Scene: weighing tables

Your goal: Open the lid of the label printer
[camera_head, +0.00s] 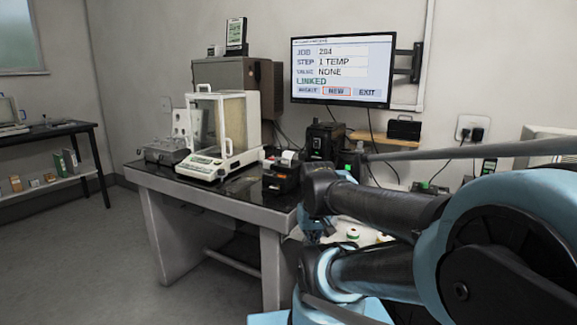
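A small black device with an orange mark, which looks like the label printer (281,178), stands at the right front part of the dark-topped table. A white piece of paper shows at its top. It is too small to tell whether its lid is open or shut. My arm, blue and black, fills the right side of the view and bends just right of this device. My gripper cannot be made out in this view.
An analytical balance (213,160) with a glass case stands left of the printer on the table (225,200). A black box (325,142) stands behind, below a wall screen (341,72). A second table (50,131) is at far left. The floor (85,255) at left is clear.

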